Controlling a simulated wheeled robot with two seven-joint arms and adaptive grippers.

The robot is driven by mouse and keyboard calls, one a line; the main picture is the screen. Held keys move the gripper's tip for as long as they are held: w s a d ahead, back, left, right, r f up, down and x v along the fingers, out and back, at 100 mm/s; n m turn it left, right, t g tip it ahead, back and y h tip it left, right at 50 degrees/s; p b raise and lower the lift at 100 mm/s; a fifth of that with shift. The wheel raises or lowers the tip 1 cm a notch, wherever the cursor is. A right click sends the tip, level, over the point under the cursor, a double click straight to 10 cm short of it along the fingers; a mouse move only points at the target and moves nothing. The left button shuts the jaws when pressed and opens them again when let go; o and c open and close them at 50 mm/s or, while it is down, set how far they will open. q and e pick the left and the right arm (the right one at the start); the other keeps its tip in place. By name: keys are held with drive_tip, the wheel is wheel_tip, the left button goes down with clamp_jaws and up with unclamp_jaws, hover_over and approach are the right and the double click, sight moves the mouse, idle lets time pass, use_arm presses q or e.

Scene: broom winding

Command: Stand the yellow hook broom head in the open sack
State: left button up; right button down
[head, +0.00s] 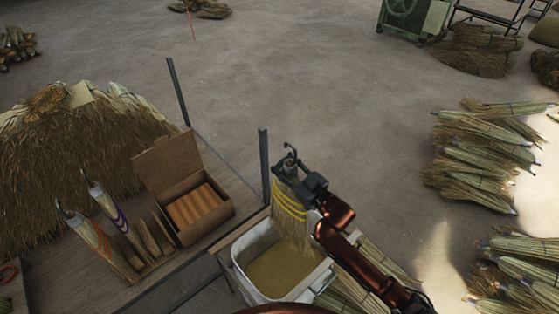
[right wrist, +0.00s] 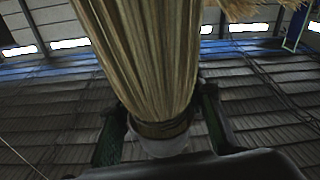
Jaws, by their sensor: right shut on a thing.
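The yellow hook broom head (head: 290,207) has straw bristles, yellow bands and a metal hook on top. It hangs bristles down, over or beside the far right rim of a pale tub; contact is unclear. My right gripper (head: 291,176) is shut around its upper end, below the hook. In the right wrist view, the broom head's bristles (right wrist: 150,60) fan away from a dark bound neck between the fingers of the gripper (right wrist: 162,130). I cannot clearly make out an open sack. My left gripper is not in view.
The pale tub (head: 240,262) holds something brownish. On the table (head: 145,290) at left are an open cardboard box (head: 166,160), two hook broom heads with purple (head: 106,204) and orange (head: 82,232) bands, and a straw heap (head: 60,150). Upright posts (head: 264,165) edge it. Straw bundles (head: 485,150) lie right.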

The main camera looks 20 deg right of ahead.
drive_tip(key=shift+f+b, duration=0.6)
drive_tip(key=shift+f, duration=0.1)
wheel_tip(320, 180, down, 2)
drive_tip(key=shift+f+b, duration=0.15)
drive_tip(key=shift+b, duration=1.1)
drive_tip(key=b, duration=1.1)
hover_over(280, 226)
drive_tip(key=w, duration=0.2)
drive_tip(key=shift+s+d+f, duration=0.1)
drive_tip(key=shift+d+f, duration=0.1)
drive_tip(key=shift+f, duration=5.25)
drive_tip(key=shift+s+d+f, duration=0.1)
drive_tip(key=shift+d+f, duration=0.05)
drive_tip(key=shift+f, duration=5.25)
use_arm(q)
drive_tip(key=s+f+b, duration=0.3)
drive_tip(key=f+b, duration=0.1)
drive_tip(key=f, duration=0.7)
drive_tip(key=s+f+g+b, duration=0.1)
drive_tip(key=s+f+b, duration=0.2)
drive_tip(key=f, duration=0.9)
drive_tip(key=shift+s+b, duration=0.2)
drive_tip(key=shift+b, duration=0.4)
use_arm(e)
drive_tip(key=shift+w+f, duration=0.1)
drive_tip(key=shift+f, duration=7.95)
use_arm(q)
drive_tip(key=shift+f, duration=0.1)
